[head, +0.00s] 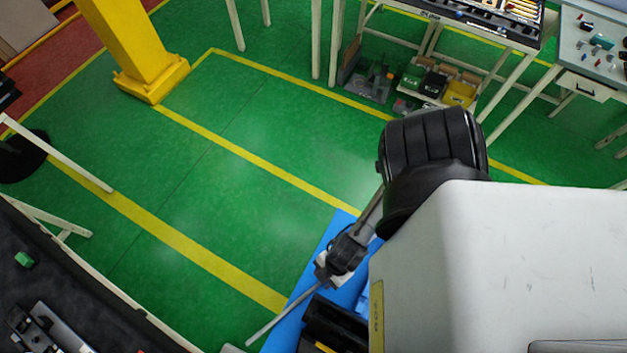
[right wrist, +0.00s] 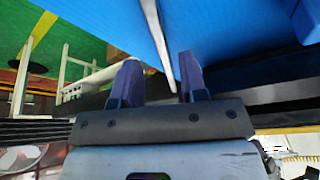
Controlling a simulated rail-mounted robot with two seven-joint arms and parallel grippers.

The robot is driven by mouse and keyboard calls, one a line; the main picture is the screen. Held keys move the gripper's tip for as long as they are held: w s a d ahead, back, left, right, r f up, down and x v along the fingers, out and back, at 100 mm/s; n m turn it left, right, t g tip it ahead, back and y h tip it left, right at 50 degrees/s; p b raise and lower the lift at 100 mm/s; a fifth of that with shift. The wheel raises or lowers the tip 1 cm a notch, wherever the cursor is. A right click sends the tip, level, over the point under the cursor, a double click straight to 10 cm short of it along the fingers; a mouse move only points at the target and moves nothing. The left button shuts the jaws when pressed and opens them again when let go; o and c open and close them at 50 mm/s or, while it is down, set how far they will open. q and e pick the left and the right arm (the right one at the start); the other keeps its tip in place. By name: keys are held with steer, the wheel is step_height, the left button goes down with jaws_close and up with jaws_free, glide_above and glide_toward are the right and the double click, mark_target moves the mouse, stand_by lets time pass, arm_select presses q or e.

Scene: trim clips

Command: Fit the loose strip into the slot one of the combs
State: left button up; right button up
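A thin grey strip (head: 283,314) slants down-left in the head view, its upper end near a dark gripper (head: 328,266), which I take to be my right one, over a blue surface. The fingers are too small there to read. In the right wrist view my right gripper (right wrist: 158,80) has its two purple fingers apart. A pale strip (right wrist: 160,40) runs between them, close to the right-hand finger. I cannot tell whether it touches. No comb can be clearly made out. My left gripper is not in view.
A blue surface (head: 337,225) lies under the gripper. A dark table (head: 85,290) with a dark fixture (head: 38,328) and a small green block (head: 25,260) is at lower left. A yellow post (head: 138,45) stands behind. Green floor between is clear.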

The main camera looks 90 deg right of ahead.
steer(key=v, duration=1.1)
steer(key=w+d+r+m+h, duration=0.2)
steer(key=w+m, duration=0.4)
steer(key=w, duration=0.6)
step_height(320, 180, up, 2)
steer(key=shift+d+r+m+h, duration=0.1)
steer(key=shift+d+m+h, duration=0.15)
steer(key=shift+h, duration=0.25)
steer(key=shift+s+p, duration=0.1)
steer(key=shift+p, duration=0.2)
steer(key=shift+o, duration=0.5)
step_height(320, 180, up, 11)
steer(key=p, duration=1)
steer(key=shift+f, duration=0.45)
